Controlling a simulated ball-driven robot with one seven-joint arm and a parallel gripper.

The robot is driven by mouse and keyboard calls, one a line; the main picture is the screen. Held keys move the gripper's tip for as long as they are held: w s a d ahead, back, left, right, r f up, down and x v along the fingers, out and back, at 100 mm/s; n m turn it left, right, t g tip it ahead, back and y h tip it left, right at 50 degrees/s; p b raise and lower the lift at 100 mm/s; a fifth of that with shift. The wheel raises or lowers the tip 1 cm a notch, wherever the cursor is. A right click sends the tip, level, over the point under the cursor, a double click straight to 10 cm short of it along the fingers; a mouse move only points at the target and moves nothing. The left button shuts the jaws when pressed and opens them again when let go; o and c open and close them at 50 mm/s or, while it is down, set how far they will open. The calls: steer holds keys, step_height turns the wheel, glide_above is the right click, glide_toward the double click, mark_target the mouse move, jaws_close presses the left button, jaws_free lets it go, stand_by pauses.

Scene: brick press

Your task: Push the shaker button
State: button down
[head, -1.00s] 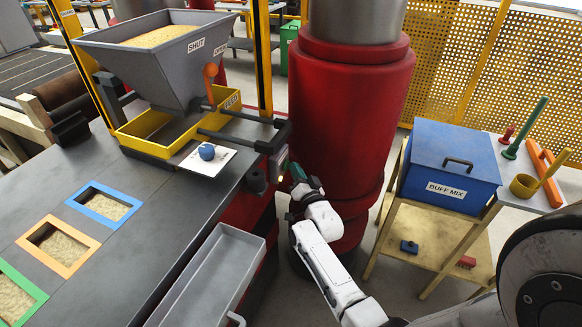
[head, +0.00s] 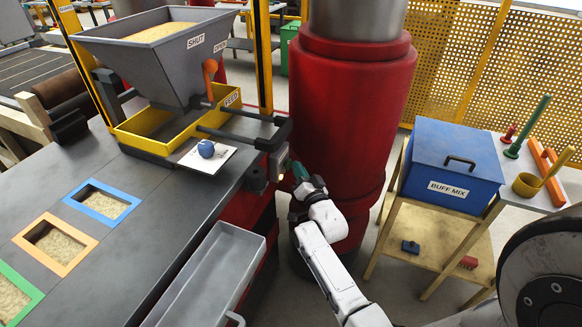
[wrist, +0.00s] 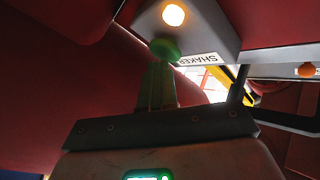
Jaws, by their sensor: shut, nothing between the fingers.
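The shaker box (wrist: 205,30) is a grey box with a SHAKER label at the top of the wrist view. A lamp (wrist: 173,15) on it glows warm white. A round green button (wrist: 165,48) sits on its face below the lamp. My gripper (wrist: 160,68) is shut and empty, its green fingers pointing at the button. The tips overlap the button's lower edge in the picture; I cannot tell whether they touch. In the head view my gripper (head: 295,167) is just right of the shaker box (head: 279,165), at the press table's right edge. The button is not clear there.
A large red column (head: 345,130) stands close behind my gripper. The grey hopper (head: 160,55) and yellow feed tray (head: 150,143) are at the left. A grey trough (head: 215,270) runs along the table's front side. A blue BUFF MIX box (head: 450,165) stands on a stand at the right.

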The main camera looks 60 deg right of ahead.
steer(key=shift+s+d+f+p, duration=0.15)
steer(key=shift+s+p, duration=0.25)
steer(key=shift+s, duration=0.95)
steer(key=shift+s+d+p, duration=0.15)
steer(key=shift+s+p, duration=0.25)
steer(key=shift+s, duration=0.9)
